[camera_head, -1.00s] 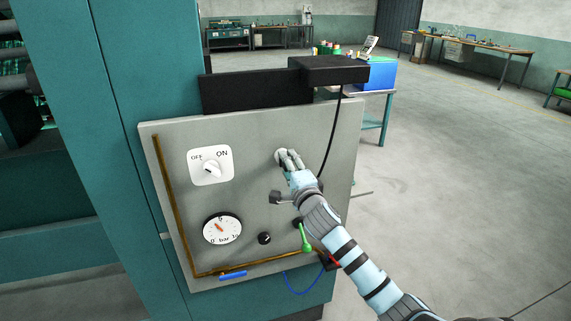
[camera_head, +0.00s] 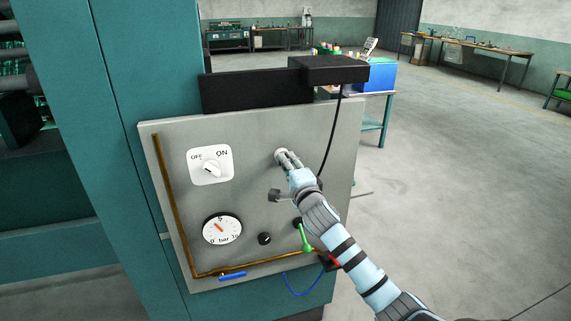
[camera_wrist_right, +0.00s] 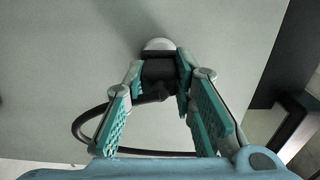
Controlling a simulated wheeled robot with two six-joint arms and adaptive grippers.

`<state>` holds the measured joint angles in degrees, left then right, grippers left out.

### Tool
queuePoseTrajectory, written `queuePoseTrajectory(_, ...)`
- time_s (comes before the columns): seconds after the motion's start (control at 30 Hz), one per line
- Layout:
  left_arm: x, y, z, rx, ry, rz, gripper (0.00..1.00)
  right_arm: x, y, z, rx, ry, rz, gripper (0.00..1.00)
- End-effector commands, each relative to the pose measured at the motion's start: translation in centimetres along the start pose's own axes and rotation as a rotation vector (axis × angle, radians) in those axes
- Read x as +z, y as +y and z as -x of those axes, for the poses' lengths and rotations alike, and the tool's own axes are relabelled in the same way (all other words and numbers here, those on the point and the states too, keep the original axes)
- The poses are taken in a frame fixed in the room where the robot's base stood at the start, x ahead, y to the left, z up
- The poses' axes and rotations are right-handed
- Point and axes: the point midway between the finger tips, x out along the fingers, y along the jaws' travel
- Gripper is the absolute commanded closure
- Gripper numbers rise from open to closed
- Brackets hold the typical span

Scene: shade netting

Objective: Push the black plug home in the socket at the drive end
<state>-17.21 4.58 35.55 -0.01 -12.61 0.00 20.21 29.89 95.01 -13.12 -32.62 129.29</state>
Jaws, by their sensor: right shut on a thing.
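The black plug (camera_wrist_right: 158,70) is between the fingertips of my right gripper (camera_wrist_right: 161,74) in the right wrist view. Its black cable loops out to the left below it. The pale round socket (camera_wrist_right: 158,44) is directly beyond the plug on the grey panel; the plug's front edge overlaps it in the picture, and I cannot tell how deep it sits. In the head view the socket (camera_head: 281,154) shows at the tips of my right gripper (camera_head: 288,161), whose fingers hide the plug. My left gripper is not in view.
The grey panel (camera_head: 190,120) carries an OFF/ON switch (camera_head: 211,167), a pressure gauge (camera_head: 222,229), a black knob (camera_head: 264,238) and a green-handled lever (camera_head: 306,240). A black cable (camera_head: 331,135) hangs from a black box (camera_head: 325,69) above. Open floor lies right.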

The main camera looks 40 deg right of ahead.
Motion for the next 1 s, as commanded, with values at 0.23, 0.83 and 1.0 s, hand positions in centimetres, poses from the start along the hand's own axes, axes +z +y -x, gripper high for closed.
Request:
queuePoseTrajectory(0.23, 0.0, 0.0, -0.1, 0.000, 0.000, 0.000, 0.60, 0.0, -0.2, -0.2, -0.004, -0.001, 0.001, 0.57)
queuePoseTrajectory(0.83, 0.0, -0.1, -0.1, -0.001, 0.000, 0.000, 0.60, 0.0, 0.0, 5.2, -0.002, -0.003, 0.007, 0.52)
queuePoseTrajectory(1.0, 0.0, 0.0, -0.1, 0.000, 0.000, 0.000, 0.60, 0.1, 0.0, 9.7, -0.002, -0.003, 0.004, 0.52)
